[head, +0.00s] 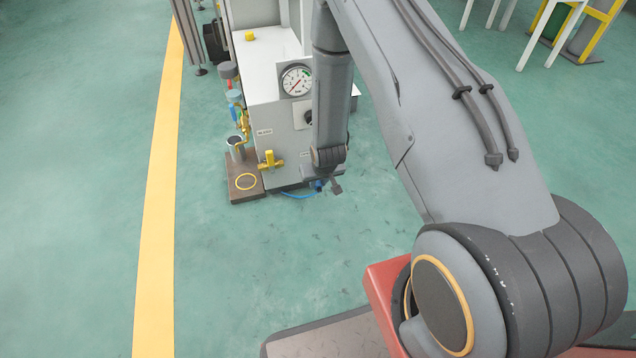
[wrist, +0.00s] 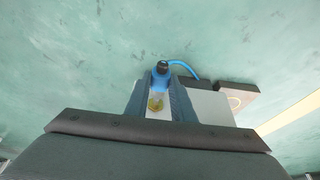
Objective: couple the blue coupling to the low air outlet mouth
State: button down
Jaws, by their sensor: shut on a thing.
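My gripper (head: 322,178) hangs low at the front right of the white cabinet, partly hidden by my own arm. It is shut on the blue coupling (head: 318,186). In the wrist view the blue coupling (wrist: 161,76) sits between the fingers, with a dark round end and a blue hose (wrist: 184,67) curving right. A round brass piece (wrist: 155,103) shows nearer the camera; I cannot tell whether it belongs to the coupling or the cabinet. A yellow-handled brass fitting (head: 270,160) is low on the cabinet front, left of the gripper. I cannot make out the low outlet mouth for certain.
The white cabinet (head: 280,150) carries a pressure gauge (head: 296,81). A brown plate (head: 245,186) with a yellow ring and a grey cup (head: 236,146) stands at its left. Blue hose (head: 297,195) lies on the floor. The green floor in front is clear.

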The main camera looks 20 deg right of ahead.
jog(key=shift+w, duration=1.5)
dwell(0.4)
jog(key=c, duration=1.4)
grip_release()
jog(key=shift+c, duration=0.2)
jog(key=p+v, duration=0.3)
jog(key=v, duration=0.4)
jog(key=shift+s+r, duration=0.15)
jog(key=shift+r, duration=0.25)
